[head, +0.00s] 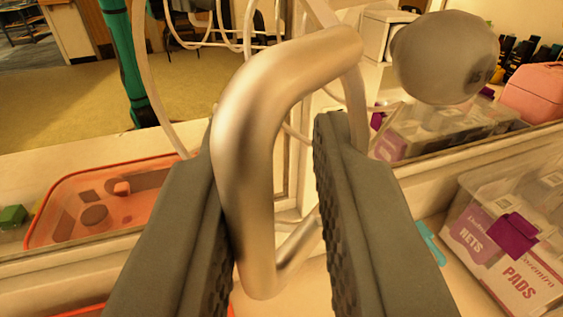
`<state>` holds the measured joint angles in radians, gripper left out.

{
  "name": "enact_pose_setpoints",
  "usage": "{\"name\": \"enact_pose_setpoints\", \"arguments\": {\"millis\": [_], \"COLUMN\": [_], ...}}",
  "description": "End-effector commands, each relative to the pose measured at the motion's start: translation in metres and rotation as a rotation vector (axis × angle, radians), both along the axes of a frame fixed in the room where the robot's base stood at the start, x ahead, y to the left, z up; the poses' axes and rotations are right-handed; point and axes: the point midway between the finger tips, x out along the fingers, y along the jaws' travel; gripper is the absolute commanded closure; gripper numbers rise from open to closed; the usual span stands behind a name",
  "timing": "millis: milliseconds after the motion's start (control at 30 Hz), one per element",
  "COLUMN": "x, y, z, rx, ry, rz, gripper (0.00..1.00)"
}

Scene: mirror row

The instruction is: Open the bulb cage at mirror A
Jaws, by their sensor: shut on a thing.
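A shiny metal bar handle (245,150) stands in the middle of the head view, bent at its top and bottom. My gripper (272,125) has one dark, ridged finger on each side of it and is shut on it. The left finger touches the bar; contact on the right is hard to see. Pale curved wires of the bulb cage (148,85) rise behind the handle. How the handle joins the cage is hidden, and I cannot tell whether the cage door is open. A mirror (80,130) lies behind, reflecting a carpeted room.
A grey rounded ball (445,57) hangs at the upper right. A clear box labelled nets and pads (500,245) stands at the lower right. An orange tray (105,205) shows at left, apparently in the mirror. A teal strip (430,243) lies on the counter beside the right finger.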

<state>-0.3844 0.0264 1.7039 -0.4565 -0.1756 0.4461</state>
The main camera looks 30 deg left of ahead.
Motion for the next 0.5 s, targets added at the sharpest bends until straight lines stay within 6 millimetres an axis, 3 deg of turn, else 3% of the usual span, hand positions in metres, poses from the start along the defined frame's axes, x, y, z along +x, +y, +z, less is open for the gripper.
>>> {"name": "enact_pose_setpoints", "arguments": {"millis": [233, 267, 300, 500], "x": [-0.0008, -0.0008, -0.0008, -0.0003], "y": [0.0005, 0.0005, 0.0004, 0.0002], "z": [0.0054, 0.0054, 0.0051, 0.0029], "rx": [0.003, 0.003, 0.003, 0.001], "ry": [-0.008, -0.008, -0.008, -0.005], "rz": [0.002, 0.002, 0.002, 0.001], "gripper": [1.00, 0.75, 0.70, 0.70]}}
